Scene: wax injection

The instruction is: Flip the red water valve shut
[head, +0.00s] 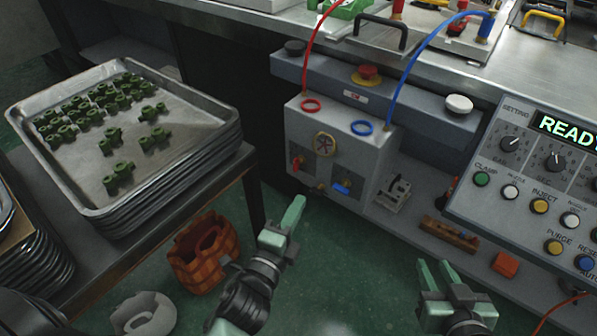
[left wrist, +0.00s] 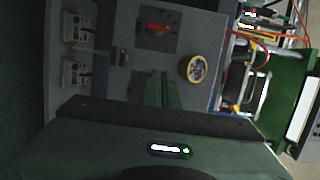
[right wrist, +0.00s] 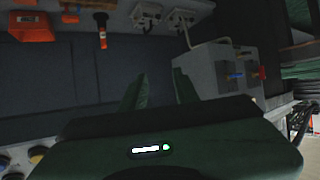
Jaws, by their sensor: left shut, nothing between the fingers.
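The red water valve (head: 298,163) is a small red lever low on the front left of the grey control box (head: 340,150). In the head view its lever looks roughly upright. In the left wrist view the red lever (left wrist: 160,28) lies on a dark square plate, apart from the fingers. My left gripper (head: 293,212) is shut and empty, below the valve in the head view; its closed fingers (left wrist: 162,88) point at the box front. My right gripper (head: 437,274) is open and empty, lower right of the box. The red lever (right wrist: 262,73) also shows in the right wrist view.
Red and blue hoses rise from the box top. A tray of green parts (head: 190,175) stands left. An orange basket (head: 202,252) is on the floor.

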